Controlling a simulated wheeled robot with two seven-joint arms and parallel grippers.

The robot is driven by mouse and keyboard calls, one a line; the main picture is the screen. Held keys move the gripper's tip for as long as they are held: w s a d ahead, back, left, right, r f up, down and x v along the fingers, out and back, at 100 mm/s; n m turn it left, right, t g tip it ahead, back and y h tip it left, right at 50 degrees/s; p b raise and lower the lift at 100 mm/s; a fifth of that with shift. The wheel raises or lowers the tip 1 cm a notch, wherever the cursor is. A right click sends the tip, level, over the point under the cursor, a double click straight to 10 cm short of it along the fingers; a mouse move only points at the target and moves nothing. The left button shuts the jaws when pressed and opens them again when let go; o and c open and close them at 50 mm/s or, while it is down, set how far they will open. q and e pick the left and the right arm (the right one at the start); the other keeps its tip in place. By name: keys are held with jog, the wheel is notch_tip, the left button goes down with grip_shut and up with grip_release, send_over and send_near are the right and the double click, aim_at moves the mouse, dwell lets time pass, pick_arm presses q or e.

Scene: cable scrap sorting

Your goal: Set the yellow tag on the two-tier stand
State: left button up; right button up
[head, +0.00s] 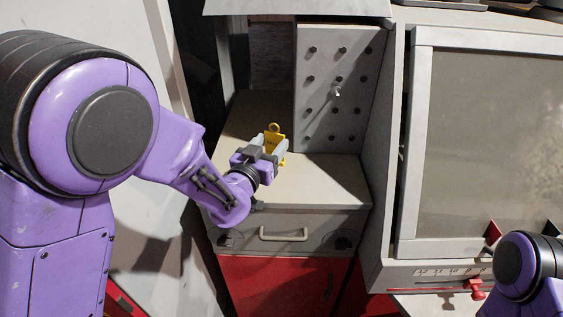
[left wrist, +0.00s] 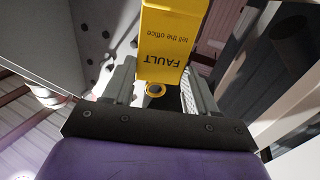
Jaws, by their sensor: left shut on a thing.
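The yellow tag (head: 271,139) is held between the fingers of my left gripper (head: 268,155), above the pale surface of a grey unit. I cannot tell for sure which thing is the two-tier stand; the grey unit (head: 325,185) has a pale worktop and a higher top panel. My right gripper is out of view; only part of that arm shows at bottom right.
A grey panel with several pegs (head: 335,125) stands behind the worktop. A drawer with a handle (head: 283,238) sits below it. A framed screen (head: 490,130) is at right, with a red slider (head: 473,287) beneath. The worktop right of the gripper is clear.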

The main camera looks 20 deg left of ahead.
pick_arm(q)
jog(key=shift+s+a+f+b, duration=0.2)
jog(key=shift+f+b, duration=0.2)
jog(key=shift+f, duration=0.05)
notch_tip(320, 180, down, 3)
jog(key=b, duration=0.3)
jog(key=shift+s+a, duration=0.1)
jog(key=shift+s, duration=0.05)
jog(key=shift+w+f, duration=0.2)
jog(key=shift+w, duration=0.1)
jog(key=shift+w+p, duration=0.2)
jog(key=shift+p, duration=0.1)
jog(key=o, duration=0.8)
jog(key=shift+r, duration=0.1)
jog(key=o, duration=0.3)
jog(key=shift+s+r, duration=0.1)
jog(key=shift+s, duration=0.2)
